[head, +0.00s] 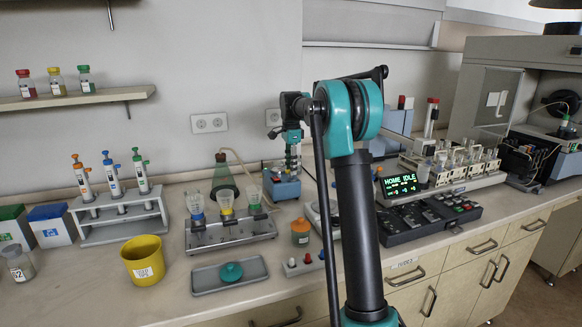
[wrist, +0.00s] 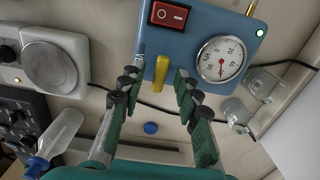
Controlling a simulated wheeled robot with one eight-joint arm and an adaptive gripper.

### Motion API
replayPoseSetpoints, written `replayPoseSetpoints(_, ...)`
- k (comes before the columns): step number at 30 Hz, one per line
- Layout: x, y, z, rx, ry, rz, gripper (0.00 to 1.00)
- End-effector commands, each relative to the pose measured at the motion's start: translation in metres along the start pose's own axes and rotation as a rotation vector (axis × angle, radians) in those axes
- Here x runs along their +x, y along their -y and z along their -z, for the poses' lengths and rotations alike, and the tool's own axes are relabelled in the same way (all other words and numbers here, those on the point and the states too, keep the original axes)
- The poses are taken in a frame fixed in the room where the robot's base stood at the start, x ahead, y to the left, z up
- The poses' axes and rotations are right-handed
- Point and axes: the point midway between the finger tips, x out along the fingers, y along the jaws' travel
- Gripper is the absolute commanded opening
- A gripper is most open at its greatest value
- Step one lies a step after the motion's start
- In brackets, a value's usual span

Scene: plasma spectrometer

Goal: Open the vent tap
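A blue box (wrist: 215,22) with a red rocker switch, a round dial gauge and a lit green lamp fills the top of the wrist view. A yellow lever (wrist: 157,73), which looks like the vent tap, sticks out from its lower edge. My gripper (wrist: 160,80) is open, with one dark green fingertip on each side of the lever. Both fingers look clear of it; the depth between them and the lever is hard to judge. In the head view my gripper (head: 292,150) points down over the blue box (head: 284,187); the lever cannot be made out there.
A conical flask (head: 223,178) with a hose stands left of the box. A rack of cups (head: 230,237) and an orange-lidded jar (head: 300,232) stand in front. Right are a display instrument (head: 400,185) and dark control panel (head: 430,215). Glass beakers (wrist: 262,83) stand close by.

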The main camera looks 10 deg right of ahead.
Motion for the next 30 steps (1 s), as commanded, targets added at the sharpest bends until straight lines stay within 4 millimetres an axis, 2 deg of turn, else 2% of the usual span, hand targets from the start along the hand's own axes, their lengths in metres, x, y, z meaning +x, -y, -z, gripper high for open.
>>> replayPoseSetpoints(4, -0.0002, 0.0000, 0.0000, 0.000, 0.000, 0.000, 0.30)
replayPoseSetpoints(9, -0.0003, 0.0000, 0.0000, 0.000, 0.000, 0.000, 0.09)
replayPoseSetpoints(12, -0.0004, 0.0000, 0.0000, 0.000, 0.000, 0.000, 0.00)
replayPoseSetpoints(23, -0.0005, 0.0000, 0.0000, -0.022, 0.000, 0.000, 0.00)
replayPoseSetpoints(30, -0.0006, 0.0001, 0.0000, -0.132, 0.000, 0.000, 0.00)
